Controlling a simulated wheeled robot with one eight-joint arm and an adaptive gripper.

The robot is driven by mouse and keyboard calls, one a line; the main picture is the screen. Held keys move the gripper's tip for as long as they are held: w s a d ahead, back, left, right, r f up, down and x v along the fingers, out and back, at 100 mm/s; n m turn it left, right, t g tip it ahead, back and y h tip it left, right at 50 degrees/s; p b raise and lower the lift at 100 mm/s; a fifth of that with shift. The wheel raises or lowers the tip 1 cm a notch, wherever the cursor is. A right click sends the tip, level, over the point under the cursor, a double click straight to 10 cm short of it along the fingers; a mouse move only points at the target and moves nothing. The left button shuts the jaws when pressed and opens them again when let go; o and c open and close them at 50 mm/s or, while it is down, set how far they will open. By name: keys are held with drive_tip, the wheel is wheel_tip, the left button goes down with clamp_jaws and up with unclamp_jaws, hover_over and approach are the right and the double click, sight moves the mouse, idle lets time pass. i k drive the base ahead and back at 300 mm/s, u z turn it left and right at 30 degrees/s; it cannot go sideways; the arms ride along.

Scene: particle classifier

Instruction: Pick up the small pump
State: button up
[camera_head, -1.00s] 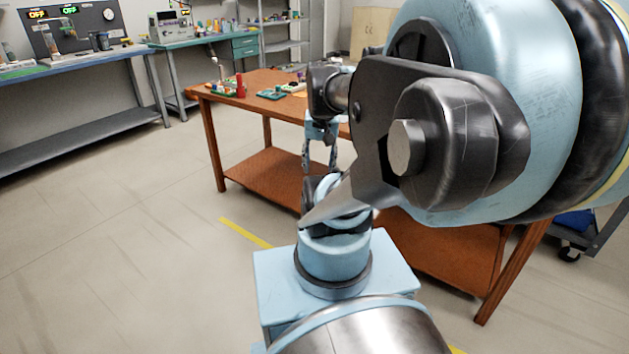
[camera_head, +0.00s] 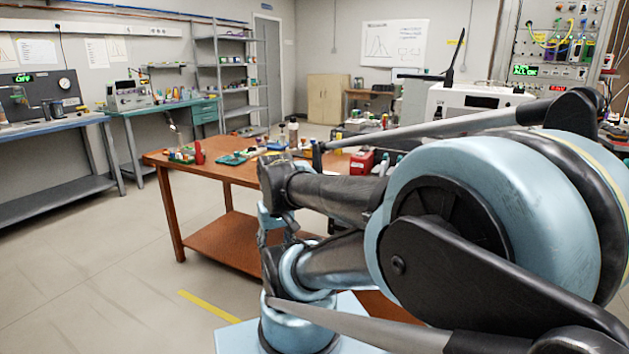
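I cannot single out the small pump in this view. Several small items stand on the brown worktable (camera_head: 168,163), and my arm hides the table's middle and right part. My gripper (camera_head: 270,238) hangs below the dark wrist in front of the table's near side, partly covered by my own arm. Its fingers are small and overlapped, so I cannot tell whether they are apart. No object shows in it.
On the table are a red item (camera_head: 199,153), a green board (camera_head: 232,159) and a red box (camera_head: 362,162). Blue benches (camera_head: 60,125) line the left wall, a grey shelf (camera_head: 205,75) stands behind. The floor at left is clear.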

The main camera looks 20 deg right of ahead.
sight(362, 161)
drive_tip(key=z, duration=1.05)
drive_tip(key=k, duration=0.65)
drive_tip(key=u, duration=0.05)
drive_tip(key=i, duration=1.2)
drive_tip(key=z, duration=0.6)
